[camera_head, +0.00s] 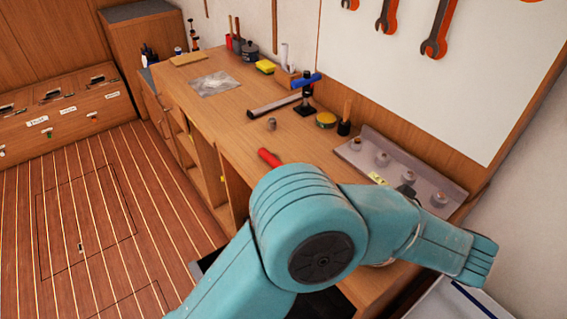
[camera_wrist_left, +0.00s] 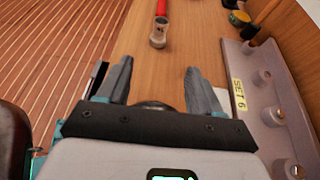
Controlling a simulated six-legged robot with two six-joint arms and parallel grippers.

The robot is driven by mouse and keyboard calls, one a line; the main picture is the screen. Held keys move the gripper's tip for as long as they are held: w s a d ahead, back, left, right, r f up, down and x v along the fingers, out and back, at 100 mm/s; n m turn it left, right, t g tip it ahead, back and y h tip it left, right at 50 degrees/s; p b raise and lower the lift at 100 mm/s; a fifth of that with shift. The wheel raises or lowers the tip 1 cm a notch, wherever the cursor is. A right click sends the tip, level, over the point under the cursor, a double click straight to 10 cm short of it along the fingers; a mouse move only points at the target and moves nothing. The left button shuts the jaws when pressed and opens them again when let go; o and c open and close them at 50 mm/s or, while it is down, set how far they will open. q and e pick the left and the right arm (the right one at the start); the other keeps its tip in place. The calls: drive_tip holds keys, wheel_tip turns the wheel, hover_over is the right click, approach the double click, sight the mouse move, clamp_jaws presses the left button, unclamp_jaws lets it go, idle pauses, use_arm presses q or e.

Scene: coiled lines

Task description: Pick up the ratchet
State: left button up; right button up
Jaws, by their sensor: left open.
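A tool with a red handle (camera_head: 269,157), which I take for the ratchet, lies on the wooden workbench. In the head view my teal arm hides its nearer part. In the left wrist view its red handle (camera_wrist_left: 162,8) shows at the top edge, with a grey metal cylindrical end (camera_wrist_left: 158,34) towards me. My left gripper (camera_wrist_left: 158,68) is open, and nothing is held between its fingertips. The metal end lies beyond the fingertips, roughly centred between them, with bare bench between. The left fingers cannot be made out in the head view. My right gripper is not in view.
A grey socket tray (camera_head: 378,158), marked "SET 6" in the left wrist view (camera_wrist_left: 238,95), stands along the wall.

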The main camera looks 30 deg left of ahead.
use_arm(q)
drive_tip(key=x, duration=1)
drive_tip(key=shift+a+f, duration=0.15)
drive_tip(key=shift+f, duration=0.05)
drive_tip(key=p+x, duration=0.1)
drive_tip(key=x, duration=0.3)
drive_tip(key=shift+a, duration=0.35)
drive_tip(key=shift+w+a+f, duration=0.2)
drive_tip(key=shift+a+f, duration=0.05)
drive_tip(key=shift+a, duration=0.1)
drive_tip(key=shift+d+r, duration=0.1)
drive_tip(key=shift+c, duration=0.6)
clamp_jaws()
drive_tip(key=shift+r, duration=0.1)
wheel_tip(320, 180, up, 20)
drive_tip(key=p, duration=0.1)
